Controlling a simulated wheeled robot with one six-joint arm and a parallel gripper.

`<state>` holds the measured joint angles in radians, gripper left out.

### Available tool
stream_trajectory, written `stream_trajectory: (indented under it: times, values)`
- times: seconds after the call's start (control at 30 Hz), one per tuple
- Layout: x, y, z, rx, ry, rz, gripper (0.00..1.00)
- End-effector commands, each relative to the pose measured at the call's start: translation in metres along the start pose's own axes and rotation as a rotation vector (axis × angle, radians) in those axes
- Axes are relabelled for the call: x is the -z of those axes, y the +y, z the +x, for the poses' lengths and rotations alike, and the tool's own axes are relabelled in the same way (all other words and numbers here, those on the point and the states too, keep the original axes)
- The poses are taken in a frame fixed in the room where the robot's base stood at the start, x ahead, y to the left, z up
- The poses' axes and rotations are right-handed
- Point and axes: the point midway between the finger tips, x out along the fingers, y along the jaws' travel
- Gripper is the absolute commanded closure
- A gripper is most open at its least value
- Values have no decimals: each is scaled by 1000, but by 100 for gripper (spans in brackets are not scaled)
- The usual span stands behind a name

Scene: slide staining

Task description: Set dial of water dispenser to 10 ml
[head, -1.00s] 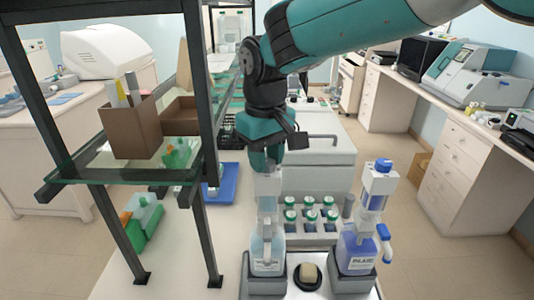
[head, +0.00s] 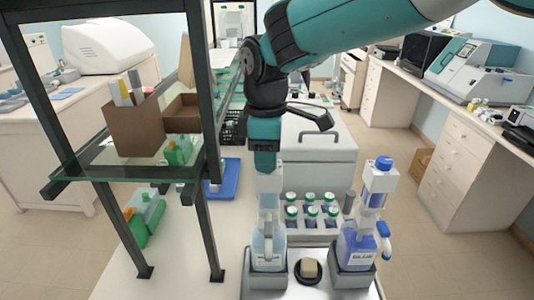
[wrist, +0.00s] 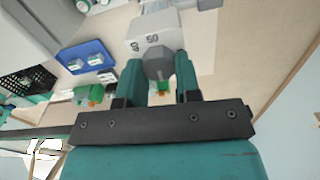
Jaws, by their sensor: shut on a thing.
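The water dispenser (head: 268,250) is the left of two bottles, with clear contents and a pale top, standing upright. My gripper (head: 267,168) points down over its top and hides the dial in the head view. In the wrist view, the dispenser's white head (wrist: 160,30) carries the printed number 50. A grey faceted dial (wrist: 158,66) sticks out of it. The two green fingers of my gripper (wrist: 159,82) are on either side of this dial and closed on it. I cannot see a pointer showing the dial's setting.
A blue-capped dispenser (head: 357,250) stands to the right, with a small round dish (head: 308,272) between the bottles. A rack of green-capped bottles (head: 310,215) is behind. A dark-framed glass shelf (head: 120,165) stands close on the left. A blue tray (head: 228,180) lies farther back.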

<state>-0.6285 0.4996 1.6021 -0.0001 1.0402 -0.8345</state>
Motion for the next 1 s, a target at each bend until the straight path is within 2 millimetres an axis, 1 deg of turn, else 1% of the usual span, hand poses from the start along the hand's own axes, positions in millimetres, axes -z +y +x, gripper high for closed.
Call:
stream_trajectory:
  times: [0.3,0.73,0.77,0.8,0.87,1.0]
  values:
    - [0,0,-1,-2,2,-82,92]
    - [0,0,-1,-1,1,-90,92]
    - [0,0,-1,-1,1,-90,67]
    - [0,0,-1,-1,1,-90,57]
    - [0,0,0,-1,1,-90,44]
    - [0,0,0,0,0,-89,43]
